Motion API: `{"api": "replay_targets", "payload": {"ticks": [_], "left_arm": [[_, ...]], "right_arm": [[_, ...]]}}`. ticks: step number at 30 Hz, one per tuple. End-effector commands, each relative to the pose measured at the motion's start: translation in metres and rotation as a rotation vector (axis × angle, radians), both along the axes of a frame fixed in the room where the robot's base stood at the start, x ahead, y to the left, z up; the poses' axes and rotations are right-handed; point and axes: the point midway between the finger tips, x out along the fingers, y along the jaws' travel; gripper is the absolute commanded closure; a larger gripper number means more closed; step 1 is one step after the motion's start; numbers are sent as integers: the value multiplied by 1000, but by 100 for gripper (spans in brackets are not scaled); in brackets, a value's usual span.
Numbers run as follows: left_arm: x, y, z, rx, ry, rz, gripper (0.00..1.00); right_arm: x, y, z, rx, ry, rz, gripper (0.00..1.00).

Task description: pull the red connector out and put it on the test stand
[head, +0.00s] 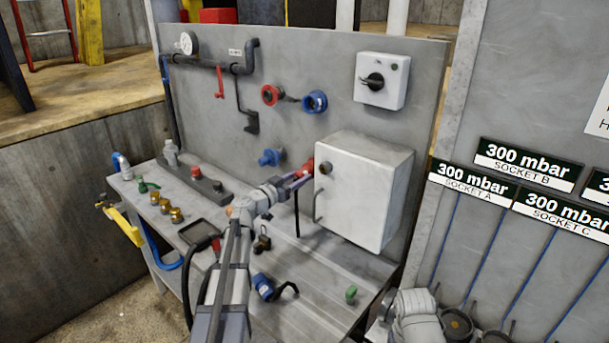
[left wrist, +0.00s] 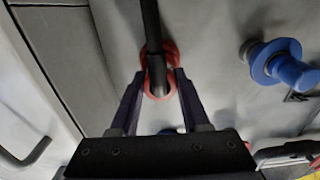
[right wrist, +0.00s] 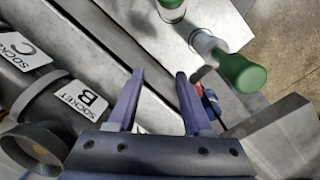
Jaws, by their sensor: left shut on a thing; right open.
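The red connector (head: 306,167) is at the left side of the white wall box (head: 378,190) in the head view. My left gripper (head: 299,177) is shut on it. The left wrist view shows the connector as a red ring (left wrist: 172,58) between the two fingers, with a black cable in front of it. Its seat against the box is hidden. A dark grey strip (head: 217,190) with red and dark upright parts lies on the bench; I cannot tell whether this is the test stand. My right gripper (right wrist: 158,77) is open and empty in the right wrist view.
A blue socket (head: 271,157) is left of the connector; another red fitting (head: 271,95) and blue fitting (head: 315,101) are above. Brass fittings (head: 176,215), a blue plug (head: 262,286) and a green-capped part (head: 351,294) lie on the bench. The front-right bench top is mostly clear.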

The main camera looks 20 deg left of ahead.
Motion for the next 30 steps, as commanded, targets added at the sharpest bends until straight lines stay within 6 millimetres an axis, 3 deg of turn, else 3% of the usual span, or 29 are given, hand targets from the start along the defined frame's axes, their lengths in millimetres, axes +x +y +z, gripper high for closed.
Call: {"api": "replay_targets", "payload": {"ticks": [30], "left_arm": [[-8, 3, 0, 0, 0, 0, 100]], "right_arm": [[0, 0, 0, 0, 0, 0, 50]]}}
